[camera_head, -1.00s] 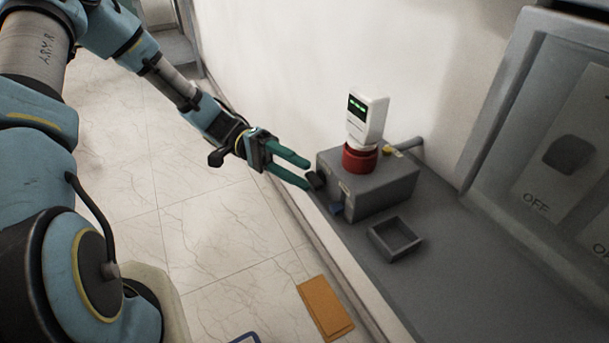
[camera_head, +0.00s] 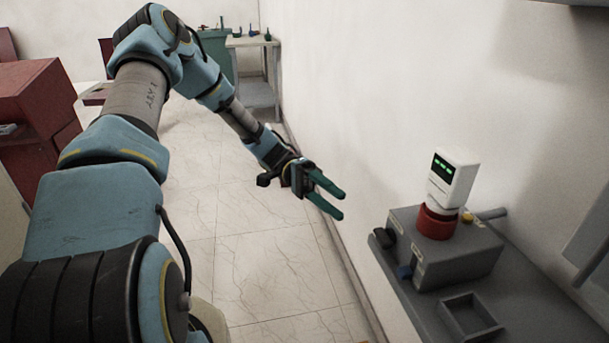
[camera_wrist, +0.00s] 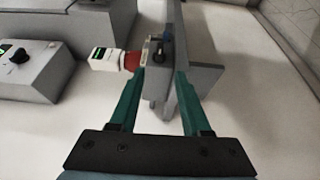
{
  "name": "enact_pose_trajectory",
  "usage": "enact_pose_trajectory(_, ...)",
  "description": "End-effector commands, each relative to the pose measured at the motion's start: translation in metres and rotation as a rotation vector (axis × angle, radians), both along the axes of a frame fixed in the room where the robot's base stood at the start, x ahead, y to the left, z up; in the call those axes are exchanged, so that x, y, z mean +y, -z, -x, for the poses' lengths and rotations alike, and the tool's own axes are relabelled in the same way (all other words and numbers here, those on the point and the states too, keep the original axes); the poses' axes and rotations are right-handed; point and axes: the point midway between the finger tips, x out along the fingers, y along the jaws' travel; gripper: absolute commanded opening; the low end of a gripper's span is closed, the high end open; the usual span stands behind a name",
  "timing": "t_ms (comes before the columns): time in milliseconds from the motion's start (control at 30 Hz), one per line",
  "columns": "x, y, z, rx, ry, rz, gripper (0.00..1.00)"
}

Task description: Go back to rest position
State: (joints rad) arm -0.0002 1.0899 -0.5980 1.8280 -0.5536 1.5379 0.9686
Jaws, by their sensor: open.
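My gripper (camera_head: 333,203) is open and empty, with two green fingers apart in the air over the floor, to the left of the grey shelf. In the wrist view my gripper (camera_wrist: 164,108) also shows open, with nothing between its fingertips. A white device with a green display (camera_head: 452,178) stands upright in a red ring (camera_head: 436,222) on a grey box (camera_head: 460,258). The device (camera_wrist: 103,58) and red ring (camera_wrist: 133,61) also show in the wrist view, beyond the left finger.
The grey shelf (camera_head: 545,318) carries the box and a small open tray (camera_head: 470,318). A white wall (camera_head: 345,95) runs behind the arm. A table (camera_head: 255,88) with small items stands at the back, and red cabinets (camera_head: 35,95) at the left. The tiled floor (camera_head: 265,270) is clear.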

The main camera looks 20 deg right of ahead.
Motion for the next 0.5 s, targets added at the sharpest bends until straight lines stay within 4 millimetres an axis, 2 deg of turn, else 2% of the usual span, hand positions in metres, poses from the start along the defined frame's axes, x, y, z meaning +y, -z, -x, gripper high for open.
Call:
enact_pose_trajectory(167,0.005,0.001,0.003,-0.039,0.002,-0.057,0.47)
enact_pose_trajectory(267,0.019,0.007,0.005,-0.133,-0.006,-0.19,0.47)
enact_pose_trajectory(367,0.045,0.015,0.005,-0.274,-0.037,-0.384,0.47)
enact_pose_trajectory(500,0.089,0.023,-0.004,-0.484,-0.134,-0.655,0.47)
